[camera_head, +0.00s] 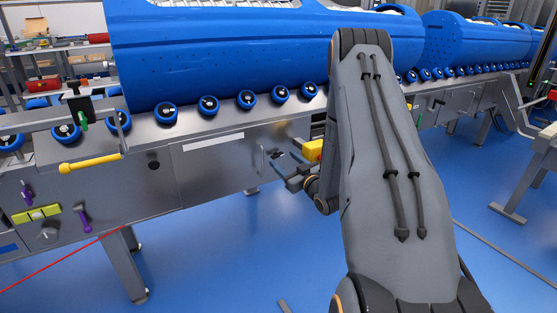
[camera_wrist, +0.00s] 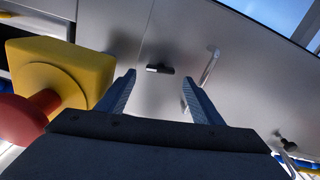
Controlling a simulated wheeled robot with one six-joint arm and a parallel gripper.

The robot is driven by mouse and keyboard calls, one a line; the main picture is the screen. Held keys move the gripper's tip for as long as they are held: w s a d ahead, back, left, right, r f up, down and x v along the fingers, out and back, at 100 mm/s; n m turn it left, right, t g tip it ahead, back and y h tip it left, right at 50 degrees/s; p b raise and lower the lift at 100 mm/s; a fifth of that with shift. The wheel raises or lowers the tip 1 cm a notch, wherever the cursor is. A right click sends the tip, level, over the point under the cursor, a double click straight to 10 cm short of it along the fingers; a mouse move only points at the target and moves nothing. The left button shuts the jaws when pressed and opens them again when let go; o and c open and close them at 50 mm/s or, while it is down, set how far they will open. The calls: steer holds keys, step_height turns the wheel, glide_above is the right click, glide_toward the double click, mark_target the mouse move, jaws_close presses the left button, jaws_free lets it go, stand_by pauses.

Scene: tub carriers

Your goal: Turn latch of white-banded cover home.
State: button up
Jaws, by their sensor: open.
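The steel side panel (camera_head: 215,165) of the machine carries a white strip (camera_head: 213,141) along its upper part; I take this panel as the white-banded cover, though its seams are unclear. A small dark latch (camera_head: 276,154) sits on the steel near its right end. In the wrist view the small dark latch (camera_wrist: 160,69) lies across the panel, just beyond and between my fingertips. My gripper (camera_head: 284,174) is open in front of the panel, and it also shows in the wrist view (camera_wrist: 158,82). Its jaws look empty and apart from the latch.
A yellow block (camera_head: 312,150), with a red button in the wrist view (camera_wrist: 25,118), stands close beside my gripper. A thin bar handle (camera_wrist: 210,64) is right of the latch there. Blue rollers (camera_head: 207,105) bear a large blue tub (camera_head: 220,60) above. Blue floor below is mostly clear.

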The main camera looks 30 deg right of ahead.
mark_target(277, 154)
steer(key=shift+w, duration=1.55)
steer(key=c, duration=1.1)
steer(key=shift+o, duration=0.2)
steer(key=shift+r+m+p, duration=0.1)
steer(key=shift+m+p, duration=0.2)
steer(key=shift+m, duration=0.2)
steer(key=shift+m+p, duration=0.45)
steer(key=shift+m, duration=0.25)
steer(key=o, duration=1.1)
steer(key=shift+a, duration=0.1)
steer(key=shift+c, duration=0.2)
